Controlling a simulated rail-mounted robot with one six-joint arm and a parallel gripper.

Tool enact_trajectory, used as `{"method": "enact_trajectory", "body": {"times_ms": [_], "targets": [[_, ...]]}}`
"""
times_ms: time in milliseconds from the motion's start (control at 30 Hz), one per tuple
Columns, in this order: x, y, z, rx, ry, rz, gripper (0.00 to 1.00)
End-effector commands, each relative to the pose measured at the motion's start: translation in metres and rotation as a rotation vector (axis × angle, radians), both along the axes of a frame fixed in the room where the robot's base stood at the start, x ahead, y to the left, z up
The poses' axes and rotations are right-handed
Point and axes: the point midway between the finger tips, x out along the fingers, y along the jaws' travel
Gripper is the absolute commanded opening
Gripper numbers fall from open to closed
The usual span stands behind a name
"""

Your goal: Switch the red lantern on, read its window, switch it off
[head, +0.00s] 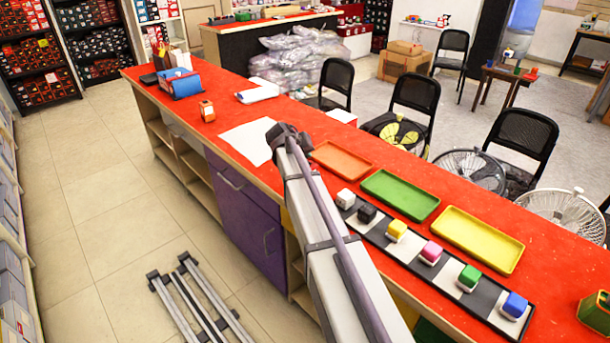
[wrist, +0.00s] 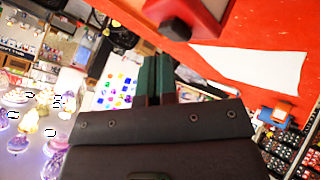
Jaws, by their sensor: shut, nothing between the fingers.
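In the wrist view, a red body that looks like the red lantern (wrist: 200,12) is cut off by the top edge. A dark knob (wrist: 175,28) sticks out from its lower side; I cannot tell whether it is the switch or how it is set. The lantern's window cannot be read here. My gripper (wrist: 157,60) is shut and empty, its dark green fingers side by side just below the knob in the picture; I cannot tell whether they touch it. In the head view my arm covers the gripper, and no red lantern can be made out.
The red counter (head: 225,92) carries a white sheet (head: 246,139), an orange lantern-like block (head: 207,111), and a blue holder (head: 181,83). Orange (head: 341,160), green (head: 400,194) and yellow (head: 478,239) trays lie beside a strip of coloured cubes. A green object (head: 596,312) stands at the right.

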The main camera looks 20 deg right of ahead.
Motion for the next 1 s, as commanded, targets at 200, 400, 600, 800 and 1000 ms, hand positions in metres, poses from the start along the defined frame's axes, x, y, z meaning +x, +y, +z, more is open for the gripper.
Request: {"method": "enact_trajectory", "body": {"times_ms": [200, 400, 600, 800, 1000], "targets": [[0.0, 0.0, -0.01, 0.0, 0.0, 0.0, 0.0], [0.0, 0.0, -0.008, 0.0, 0.0, 0.0, 0.0], [0.0, 0.0, -0.01, 0.0, 0.0, 0.0, 0.0], [0.0, 0.0, -0.013, 0.0, 0.0, 0.0, 0.0], [0.0, 0.0, -0.013, 0.0, 0.0, 0.0, 0.0]]}}
